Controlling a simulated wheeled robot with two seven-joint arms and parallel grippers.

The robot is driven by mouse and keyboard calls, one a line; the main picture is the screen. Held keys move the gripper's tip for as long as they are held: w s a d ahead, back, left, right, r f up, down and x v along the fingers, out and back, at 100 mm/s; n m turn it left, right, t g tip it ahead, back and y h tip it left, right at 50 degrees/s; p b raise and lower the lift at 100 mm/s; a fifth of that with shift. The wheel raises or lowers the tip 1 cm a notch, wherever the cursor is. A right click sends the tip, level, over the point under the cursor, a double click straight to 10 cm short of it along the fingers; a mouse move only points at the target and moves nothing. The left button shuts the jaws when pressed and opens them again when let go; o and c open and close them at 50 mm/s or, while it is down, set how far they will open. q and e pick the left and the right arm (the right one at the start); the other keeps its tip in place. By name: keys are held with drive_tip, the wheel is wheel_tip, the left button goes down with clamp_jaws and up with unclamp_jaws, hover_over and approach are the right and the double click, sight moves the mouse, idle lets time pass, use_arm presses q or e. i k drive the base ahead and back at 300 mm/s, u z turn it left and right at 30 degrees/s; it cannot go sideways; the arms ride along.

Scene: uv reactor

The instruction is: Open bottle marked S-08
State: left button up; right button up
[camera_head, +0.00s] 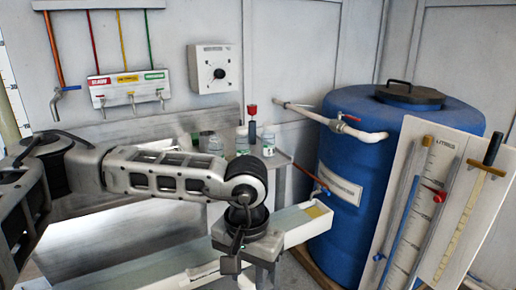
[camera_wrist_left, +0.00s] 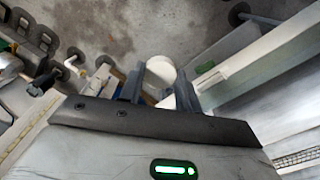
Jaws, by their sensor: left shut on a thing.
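My left gripper (camera_head: 250,266) hangs low in the head view, in front of the white trough. In the left wrist view its two dark fingers (camera_wrist_left: 158,92) are shut on a white round-topped thing (camera_wrist_left: 160,69). I cannot tell whether this is the bottle marked S-08, as no such label is readable. Small bottles stand on the back bench, among them one with a pale label (camera_head: 242,142) and one further right (camera_head: 268,145). Their marks are too small to read. My right gripper is not in view.
A large blue barrel (camera_head: 345,205) stands right of the bench, with a pipe running to it. A gauge board (camera_head: 415,205) leans in front of it. A long white trough (camera_head: 300,222) runs behind my gripper. Taps (camera_head: 132,100) and a dial box (camera_head: 214,68) are on the wall.

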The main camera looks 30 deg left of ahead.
sight(215, 147)
drive_tip(key=z, duration=0.2)
drive_tip(key=i, duration=0.9)
drive_tip(key=u, duration=0.15)
